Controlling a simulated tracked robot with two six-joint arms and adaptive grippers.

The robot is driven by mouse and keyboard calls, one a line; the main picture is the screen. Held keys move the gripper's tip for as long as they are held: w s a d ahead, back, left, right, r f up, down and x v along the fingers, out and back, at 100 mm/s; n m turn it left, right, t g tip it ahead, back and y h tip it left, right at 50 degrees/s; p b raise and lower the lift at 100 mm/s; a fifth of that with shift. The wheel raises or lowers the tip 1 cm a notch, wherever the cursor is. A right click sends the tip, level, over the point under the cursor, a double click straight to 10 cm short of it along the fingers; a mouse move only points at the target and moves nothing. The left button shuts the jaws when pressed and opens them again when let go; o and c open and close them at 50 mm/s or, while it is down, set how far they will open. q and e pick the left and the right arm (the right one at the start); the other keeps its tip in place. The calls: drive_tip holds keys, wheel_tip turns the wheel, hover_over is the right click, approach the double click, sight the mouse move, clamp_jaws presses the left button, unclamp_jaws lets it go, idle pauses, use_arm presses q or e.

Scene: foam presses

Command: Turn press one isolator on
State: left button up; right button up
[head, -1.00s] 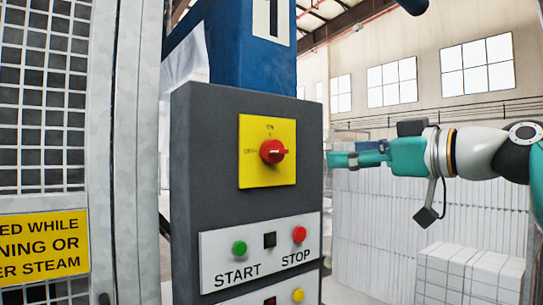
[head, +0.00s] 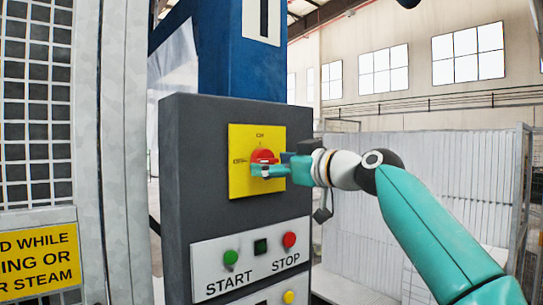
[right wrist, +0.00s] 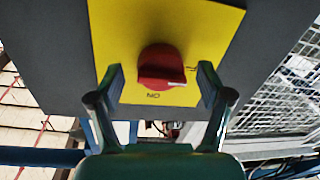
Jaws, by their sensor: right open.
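The press one isolator is a red rotary knob (head: 263,156) on a yellow plate (head: 241,182) on the dark grey control box. In the head view my right gripper (head: 268,171) is in front of the knob and covers part of it. In the right wrist view the knob (right wrist: 161,68) sits between the two open fingers (right wrist: 160,85), with a gap on each side, and its white pointer mark faces right. The word ON is on the plate, upside down in that view. The fingers do not appear to touch the knob. My left gripper is not in view.
Below the isolator is a panel (head: 205,282) with a green START button (head: 230,257) and a red STOP button (head: 289,239). A mesh guard with a yellow warning sign (head: 40,262) stands at the left. White blocks or panels (head: 350,200) stand behind at the right.

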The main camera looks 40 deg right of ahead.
drive_tip(key=shift+w+a, duration=0.1)
drive_tip(key=shift+w, duration=0.3)
drive_tip(key=c, duration=1.1)
